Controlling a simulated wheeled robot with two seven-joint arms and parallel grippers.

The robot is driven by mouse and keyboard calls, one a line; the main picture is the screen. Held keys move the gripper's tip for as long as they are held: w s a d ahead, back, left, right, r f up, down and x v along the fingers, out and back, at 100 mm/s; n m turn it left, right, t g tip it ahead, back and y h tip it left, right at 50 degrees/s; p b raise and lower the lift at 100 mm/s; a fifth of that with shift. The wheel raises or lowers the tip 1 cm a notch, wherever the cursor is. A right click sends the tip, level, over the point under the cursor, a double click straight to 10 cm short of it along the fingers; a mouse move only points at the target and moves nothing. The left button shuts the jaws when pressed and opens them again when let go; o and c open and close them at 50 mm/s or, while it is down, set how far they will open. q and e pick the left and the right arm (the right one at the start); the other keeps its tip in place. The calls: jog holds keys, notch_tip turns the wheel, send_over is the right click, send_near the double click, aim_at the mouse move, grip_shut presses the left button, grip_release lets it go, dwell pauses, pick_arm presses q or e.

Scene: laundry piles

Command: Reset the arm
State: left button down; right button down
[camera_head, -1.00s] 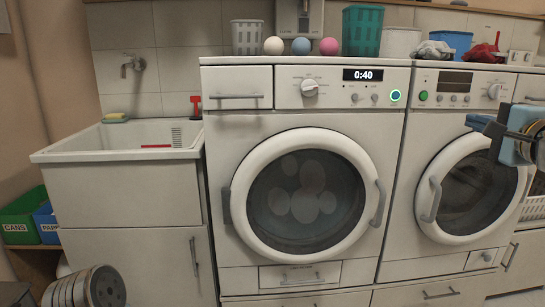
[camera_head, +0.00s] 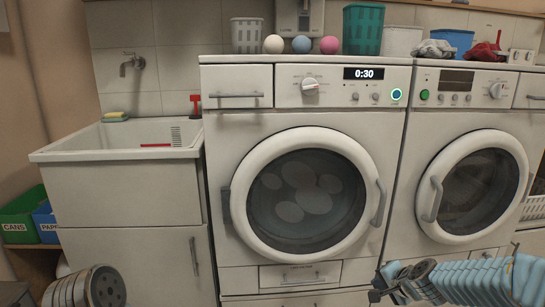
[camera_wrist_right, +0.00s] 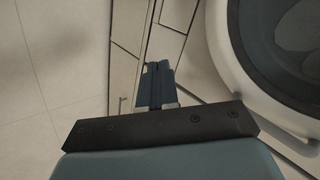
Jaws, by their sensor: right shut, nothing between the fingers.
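My right gripper (camera_head: 376,286) is low at the bottom right of the head view, in front of the lower cabinet front between the two machines. Its light blue arm comes in from the right edge. In the right wrist view the fingers (camera_wrist_right: 158,85) are together and hold nothing. Below them, the right wrist view shows pale floor and cabinet fronts, with a round machine door at the right. My left gripper is out of the head view; only part of my left arm shows at the bottom left.
A front-loading washer (camera_head: 235,185) with a lit 0:30 display stands in the middle, door shut. A second machine (camera_head: 410,150) stands to its right, also shut. A sink (camera_head: 75,155) is at the left. A green bin (camera_head: 22,225) and a blue bin (camera_head: 46,225) stand beside it.

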jog(key=s+a+f+n+g, duration=0.2)
jog(key=s+a+f, duration=0.1)
jog(key=f, duration=0.4)
jog(key=s+a+f+n+g, duration=0.1)
jog(key=s+a+f, duration=0.3)
jog(key=f, duration=0.3)
jog(key=s+a+f+n+g, duration=0.1)
jog(key=s+a+f+n, duration=0.1)
jog(key=s, duration=0.5)
jog(key=s+a+f+n+g+y, duration=0.1)
jog(key=s+a+f+n+g, duration=0.1)
jog(key=s+a+f, duration=0.3)
jog(key=s+a+f+n+g+y, duration=0.1)
jog(key=s+a+f+n+g, duration=0.1)
jog(key=s+a+f, duration=0.2)
jog(key=s+f, duration=0.3)
jog(key=s, duration=0.2)
jog(key=shift+s+n, duration=0.15)
jog(key=shift+n, duration=0.25)
